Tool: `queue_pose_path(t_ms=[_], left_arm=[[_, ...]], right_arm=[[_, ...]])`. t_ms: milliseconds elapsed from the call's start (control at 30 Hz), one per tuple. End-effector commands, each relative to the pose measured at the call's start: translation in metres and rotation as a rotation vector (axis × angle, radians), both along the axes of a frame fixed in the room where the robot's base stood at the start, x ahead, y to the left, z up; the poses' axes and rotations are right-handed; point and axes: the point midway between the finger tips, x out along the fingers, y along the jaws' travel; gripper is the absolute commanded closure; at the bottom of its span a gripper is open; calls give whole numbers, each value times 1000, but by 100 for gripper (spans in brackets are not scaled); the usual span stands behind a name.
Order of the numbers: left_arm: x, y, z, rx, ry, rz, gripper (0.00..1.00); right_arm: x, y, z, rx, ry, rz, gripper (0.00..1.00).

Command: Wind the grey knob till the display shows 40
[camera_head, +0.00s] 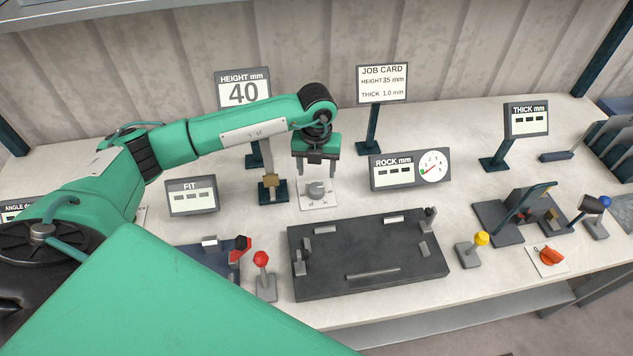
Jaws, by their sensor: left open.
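The grey knob (316,189) stands on a small white plate on the bench. The height display (243,90) at the back reads 40. My left gripper (315,168) is above the knob, fingers pointing down and apart, with nothing seen between them. The fingertips are close to the top of the knob; I cannot tell whether they touch it. My right gripper is not in view.
A job card (382,84) reads height 35 mm, thick 1.0 mm. The rock gauge (410,170) stands right of the knob, and a dark fixture plate (370,283) lies in front.

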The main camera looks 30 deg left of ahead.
Motion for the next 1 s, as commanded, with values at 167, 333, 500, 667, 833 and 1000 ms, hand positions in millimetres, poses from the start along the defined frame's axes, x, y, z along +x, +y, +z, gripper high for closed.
queue_pose_path(t_ms=[167,333,500,667,833,1000], left_arm=[[1,0,39,-1,-6,0,40],[1,0,65,0,-3,1,40],[0,0,77,0,-2,1,40],[0,0,79,0,-1,1,40],[0,0,79,0,0,1,40],[0,0,79,0,0,1,40]], right_arm=[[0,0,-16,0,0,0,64],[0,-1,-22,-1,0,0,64],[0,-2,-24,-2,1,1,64],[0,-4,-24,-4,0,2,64],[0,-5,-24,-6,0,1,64],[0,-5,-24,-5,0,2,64]])
